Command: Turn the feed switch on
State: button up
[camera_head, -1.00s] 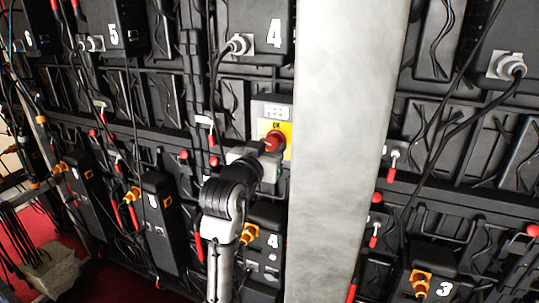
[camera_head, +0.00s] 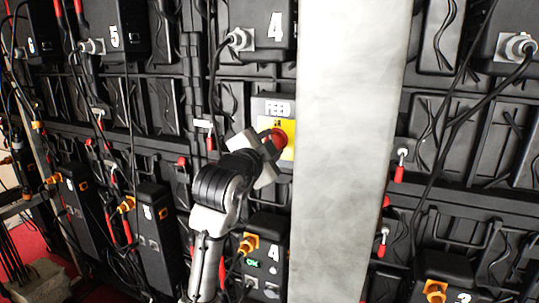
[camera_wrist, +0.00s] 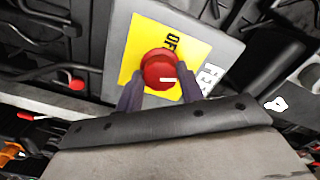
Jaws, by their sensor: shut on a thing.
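The feed switch is a grey box (camera_head: 259,104) labelled FEED with a yellow plate (camera_head: 289,153) and a round red knob (camera_head: 278,137). It is on the dark wall, just left of the pale pillar. In the wrist view the red knob (camera_wrist: 159,69) carries a short white mark, and OFF is printed on the yellow plate (camera_wrist: 146,35) beyond it. My gripper (camera_head: 269,146) reaches the knob from the lower left and hides part of the plate. In the wrist view my gripper's two dark fingers (camera_wrist: 161,88) are on either side of the knob, shut on it.
The broad pale pillar (camera_head: 345,150) stands close to the right of the switch. A black box marked 4 (camera_head: 265,257) with an orange connector is below it. Another box marked 4 (camera_head: 262,30) hangs above. Cables and red-handled levers line the wall.

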jog(key=shift+m+b, duration=1)
jog(key=shift+m, duration=0.9)
jog(key=shift+r, duration=0.1)
jog(key=o, duration=1)
jog(key=b+v, duration=0.2)
jog(key=v, duration=1.2)
